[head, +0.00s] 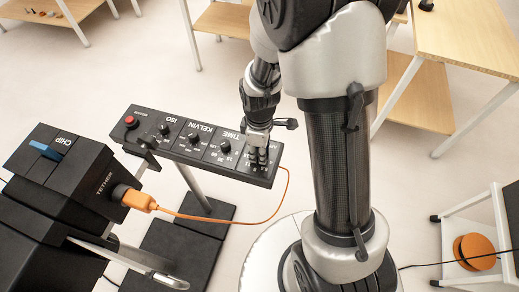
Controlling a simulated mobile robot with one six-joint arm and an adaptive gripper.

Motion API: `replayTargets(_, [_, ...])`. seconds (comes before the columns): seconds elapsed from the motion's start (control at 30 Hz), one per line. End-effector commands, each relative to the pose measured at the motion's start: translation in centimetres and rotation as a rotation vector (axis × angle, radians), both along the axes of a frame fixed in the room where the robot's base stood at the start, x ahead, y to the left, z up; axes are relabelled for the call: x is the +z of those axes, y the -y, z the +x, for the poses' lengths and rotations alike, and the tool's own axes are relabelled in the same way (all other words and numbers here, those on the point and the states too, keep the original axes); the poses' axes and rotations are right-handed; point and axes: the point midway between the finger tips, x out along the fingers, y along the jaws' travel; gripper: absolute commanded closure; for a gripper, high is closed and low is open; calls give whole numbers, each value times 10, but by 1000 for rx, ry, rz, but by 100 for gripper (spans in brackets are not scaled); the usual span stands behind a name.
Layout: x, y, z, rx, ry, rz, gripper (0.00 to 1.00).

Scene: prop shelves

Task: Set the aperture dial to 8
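A black control panel (182,154) on a stand carries a row of dials. The labels ISO, KELVIN and TIME show, with a dial under each, such as the TIME dial (225,146). The panel's right end section lies under my gripper (259,157), and its label and dial are hidden, so I cannot read an aperture setting. My gripper points down at that end section, with its fingers at or just above the panel face. The fingers are too small and overlapped to tell whether they are open or shut on a knob.
A red button (131,121) sits on the panel's left end. A black device (65,175) marked CHIP and TETHER stands left, with an orange plug (138,199) and orange cable (225,220) running to the panel. Wooden shelves (470,40) stand at the back right.

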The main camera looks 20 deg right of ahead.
Motion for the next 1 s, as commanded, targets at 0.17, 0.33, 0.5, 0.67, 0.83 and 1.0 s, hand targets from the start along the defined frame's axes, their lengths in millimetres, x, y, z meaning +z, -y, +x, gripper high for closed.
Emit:
replayTargets(0.17, [0, 0, 0, -7, 0, 0, 98])
replayTargets(0.33, [0, 0, 0, -49, 0, 0, 98])
replayTargets(0.5, [1, 0, 0, -145, 0, 0, 98])
replayTargets(0.67, [1, 0, 0, -279, 0, 0, 98])
replayTargets(0.83, [1, 0, 0, -441, 0, 0, 98])
replayTargets(1.0, [1, 0, 0, -603, 0, 0, 98])
